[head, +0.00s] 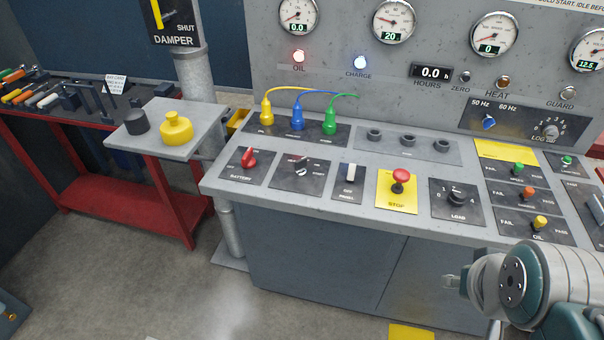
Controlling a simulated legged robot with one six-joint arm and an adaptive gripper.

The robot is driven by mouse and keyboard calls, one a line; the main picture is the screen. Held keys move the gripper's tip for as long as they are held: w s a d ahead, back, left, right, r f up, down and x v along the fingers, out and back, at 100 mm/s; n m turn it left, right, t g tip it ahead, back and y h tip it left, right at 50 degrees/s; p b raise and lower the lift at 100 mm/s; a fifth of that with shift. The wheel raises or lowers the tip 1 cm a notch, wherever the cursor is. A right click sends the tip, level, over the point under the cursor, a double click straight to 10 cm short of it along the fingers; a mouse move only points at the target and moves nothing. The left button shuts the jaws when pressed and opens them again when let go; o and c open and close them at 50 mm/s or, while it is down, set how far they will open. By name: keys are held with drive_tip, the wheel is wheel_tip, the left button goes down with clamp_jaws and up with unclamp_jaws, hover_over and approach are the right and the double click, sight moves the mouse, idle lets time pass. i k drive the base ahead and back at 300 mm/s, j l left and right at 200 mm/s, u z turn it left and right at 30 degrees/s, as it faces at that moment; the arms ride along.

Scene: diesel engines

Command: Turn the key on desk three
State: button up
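A grey control desk (225,180) with a gauge board fills the middle and right; I see no number three on it. A dark key-switch plate (318,182) sits on its top between the red battery knob (249,158) and a white rocker switch (350,173). A small key-like part (300,171) shows at the plate's middle, too small to read its setting. My gripper (449,284) is at the lower right, in front of the desk and below its top, well apart from the switch. Its fingers are small and partly hidden, so their opening is unclear.
A red stop button (401,175) and load knob (457,198) stand right of the switch. Yellow, blue and green plugs (297,120) with cables rise behind it. A side shelf (186,112) holds a yellow weight-like piece (176,128). A red tool bench (110,200) stands left.

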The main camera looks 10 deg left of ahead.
sight(300, 165)
drive_tip(key=i+j, duration=0.15)
drive_tip(key=j, duration=0.25)
drive_tip(key=i+j, duration=0.1)
drive_tip(key=j, duration=0.35)
drive_tip(key=i+j, duration=0.15)
drive_tip(key=j, duration=0.25)
drive_tip(key=i+j, duration=0.15)
drive_tip(key=j, duration=0.25)
